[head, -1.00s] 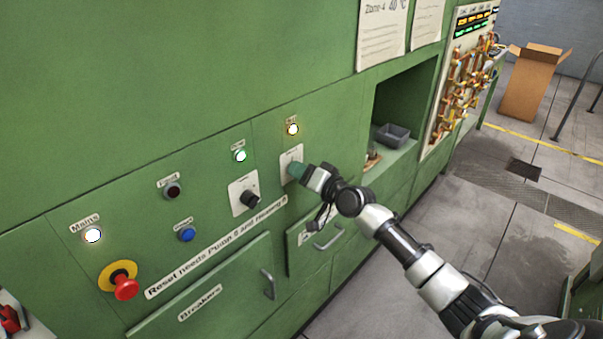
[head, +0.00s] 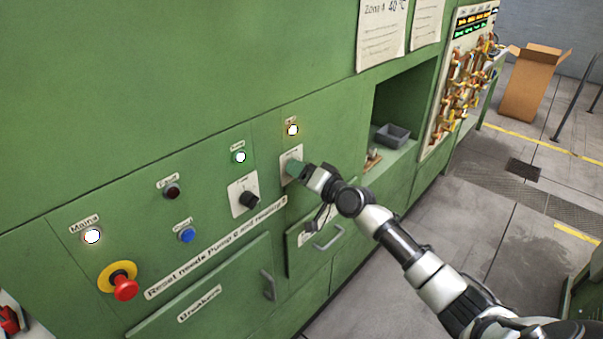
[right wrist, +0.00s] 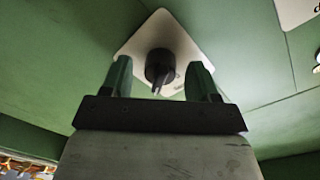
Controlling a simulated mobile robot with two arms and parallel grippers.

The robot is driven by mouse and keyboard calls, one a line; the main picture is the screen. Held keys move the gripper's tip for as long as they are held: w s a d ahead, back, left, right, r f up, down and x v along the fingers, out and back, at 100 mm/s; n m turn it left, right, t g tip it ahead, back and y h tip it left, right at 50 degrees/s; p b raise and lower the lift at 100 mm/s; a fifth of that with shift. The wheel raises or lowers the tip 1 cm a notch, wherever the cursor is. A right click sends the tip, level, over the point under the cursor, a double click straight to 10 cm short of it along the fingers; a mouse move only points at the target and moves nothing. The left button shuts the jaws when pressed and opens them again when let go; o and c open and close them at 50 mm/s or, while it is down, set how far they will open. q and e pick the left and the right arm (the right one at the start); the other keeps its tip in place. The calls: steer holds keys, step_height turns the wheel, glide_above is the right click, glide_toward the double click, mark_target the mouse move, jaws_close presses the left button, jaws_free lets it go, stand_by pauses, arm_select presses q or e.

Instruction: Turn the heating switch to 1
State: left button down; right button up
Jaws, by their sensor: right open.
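The heating switch is a black rotary knob (right wrist: 158,68) on a white plate (right wrist: 150,38) in the right wrist view. In the head view its plate (head: 291,158) shows at the right of the panel, with the knob hidden behind my right gripper. My right gripper (head: 294,170) is at this plate, its green fingertips pointing at the panel. In the right wrist view the right gripper (right wrist: 160,80) is open, one finger on each side of the knob, with gaps between. I cannot tell the switch's setting. My left gripper is not in view.
A second black knob (head: 249,199) sits left of the switch. A red emergency button (head: 125,288) and blue button (head: 187,234) are further left. Drawer handles (head: 328,239) stick out below. An open recess holds a grey bin (head: 392,135).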

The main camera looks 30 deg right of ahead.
steer(key=b+v, duration=0.2)
steer(key=v, duration=0.8)
steer(key=shift+s, duration=0.45)
steer(key=shift+d, duration=0.1)
